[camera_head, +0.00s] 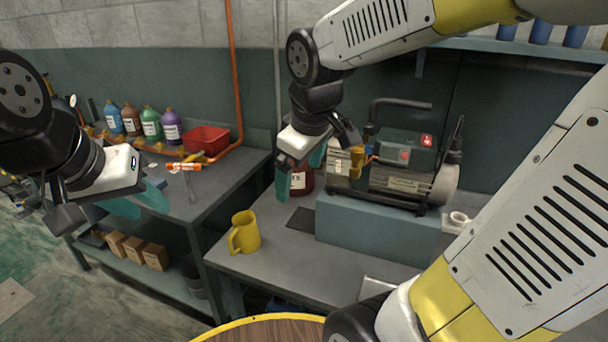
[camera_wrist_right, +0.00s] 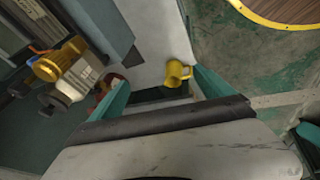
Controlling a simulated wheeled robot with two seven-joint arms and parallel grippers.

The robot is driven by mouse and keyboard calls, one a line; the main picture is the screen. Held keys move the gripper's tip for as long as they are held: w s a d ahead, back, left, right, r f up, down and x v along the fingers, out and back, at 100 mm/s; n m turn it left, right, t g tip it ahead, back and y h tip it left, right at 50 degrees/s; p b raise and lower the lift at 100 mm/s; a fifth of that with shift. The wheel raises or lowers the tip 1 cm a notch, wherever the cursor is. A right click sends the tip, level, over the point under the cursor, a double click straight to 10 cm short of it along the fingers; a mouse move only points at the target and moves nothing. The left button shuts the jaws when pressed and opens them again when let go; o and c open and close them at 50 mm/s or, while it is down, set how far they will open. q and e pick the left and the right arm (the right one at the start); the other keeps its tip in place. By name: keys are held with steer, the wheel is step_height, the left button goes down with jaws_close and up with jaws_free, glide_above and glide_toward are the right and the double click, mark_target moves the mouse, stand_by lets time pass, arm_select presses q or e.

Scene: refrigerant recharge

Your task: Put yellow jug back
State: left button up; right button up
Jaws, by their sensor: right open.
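The yellow jug (camera_head: 245,232) stands upright on the grey workbench (camera_head: 285,268), near its left front corner, with its handle toward the left. It also shows in the right wrist view (camera_wrist_right: 175,74), beyond the open fingers. My right gripper (camera_head: 299,172) is open and empty, above and behind the jug to its right, and apart from it. My left gripper (camera_head: 138,202) is at the left, in front of the side bench, with its teal fingers apart and nothing between them.
A vacuum pump (camera_head: 400,165) with brass fittings sits on a blue-grey block (camera_head: 375,230). A dark red container (camera_head: 302,182) stands behind my right gripper. The side bench holds several bottles (camera_head: 151,124) and a red bin (camera_head: 207,139). A round wooden top (camera_head: 265,330) is in front.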

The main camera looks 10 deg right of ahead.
steer(key=s+d+r+m+t+y, duration=0.1)
steer(key=s+r+m+t, duration=0.1)
steer(key=s+m, duration=0.5)
steer(key=shift+s+d+m+y, duration=0.15)
steer(key=shift+d+m+y, duration=0.2)
steer(key=shift+m, duration=0.15)
stand_by(0.6)
